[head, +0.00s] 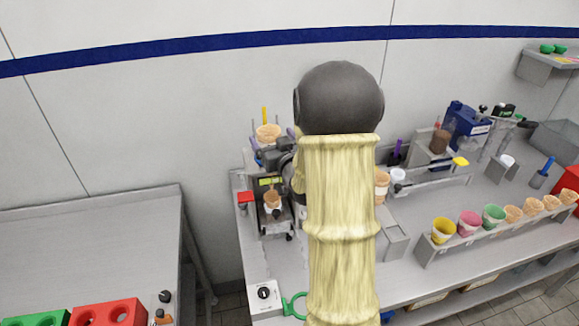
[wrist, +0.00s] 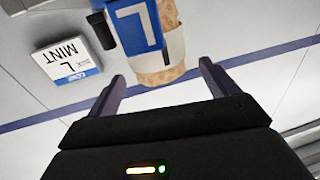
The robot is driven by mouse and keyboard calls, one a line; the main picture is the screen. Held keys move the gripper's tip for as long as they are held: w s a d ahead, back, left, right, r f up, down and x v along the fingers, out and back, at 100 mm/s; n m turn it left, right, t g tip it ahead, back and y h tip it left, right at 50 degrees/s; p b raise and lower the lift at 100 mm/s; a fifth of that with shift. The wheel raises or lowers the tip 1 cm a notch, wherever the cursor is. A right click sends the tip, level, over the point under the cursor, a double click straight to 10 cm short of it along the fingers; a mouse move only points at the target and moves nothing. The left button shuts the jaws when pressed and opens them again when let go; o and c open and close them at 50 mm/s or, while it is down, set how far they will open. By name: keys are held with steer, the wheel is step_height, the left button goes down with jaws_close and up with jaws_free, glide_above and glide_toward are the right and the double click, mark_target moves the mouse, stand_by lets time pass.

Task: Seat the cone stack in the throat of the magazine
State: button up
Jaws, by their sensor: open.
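In the head view a tan waffle cone stack (head: 267,131) stands among thin upright posts at the back left of the counter, beside a yellow rod. My gripper (head: 272,139) is there, with purple fingers on either side of the cone, partly hidden by my arm. In the wrist view my gripper (wrist: 161,82) is open and empty. A waffle cone stack (wrist: 158,72) in a white sleeve shows just beyond the fingertips, between their lines. A blue and white part marked L (wrist: 135,27) overlaps it. I cannot tell for certain which part is the magazine's throat.
A white block marked MINT (wrist: 66,60) shows in the wrist view. Another cone (head: 272,199) sits in a dark fixture nearer on the counter. A rack (head: 480,243) of cups and cones stands at right. My arm hides the counter's middle.

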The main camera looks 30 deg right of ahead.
steer(key=s+a+b, duration=0.1)
steer(key=s+b, duration=0.8)
steer(key=s, duration=0.2)
steer(key=shift+s+a, duration=0.2)
steer(key=shift+s, duration=0.15)
stand_by(0.4)
stand_by(0.6)
steer(key=s+a+f+g+p, duration=0.1)
steer(key=a+f+g, duration=0.2)
steer(key=f+g, duration=0.15)
steer(key=a+f+g+p, duration=0.1)
steer(key=a+f+g, duration=0.2)
steer(key=f, duration=0.3)
steer(key=s+a+f+g+y+p, duration=0.1)
steer(key=s+a+f+g, duration=0.2)
steer(key=s+a+g, duration=0.1)
steer(key=s+a+f+n+g+y+p, duration=0.1)
steer(key=s+a+f+g, duration=0.2)
steer(key=s+a, duration=0.3)
steer(key=shift+s+f+g, duration=0.3)
steer(key=shift+s+g, duration=0.05)
steer(key=shift+s, duration=0.05)
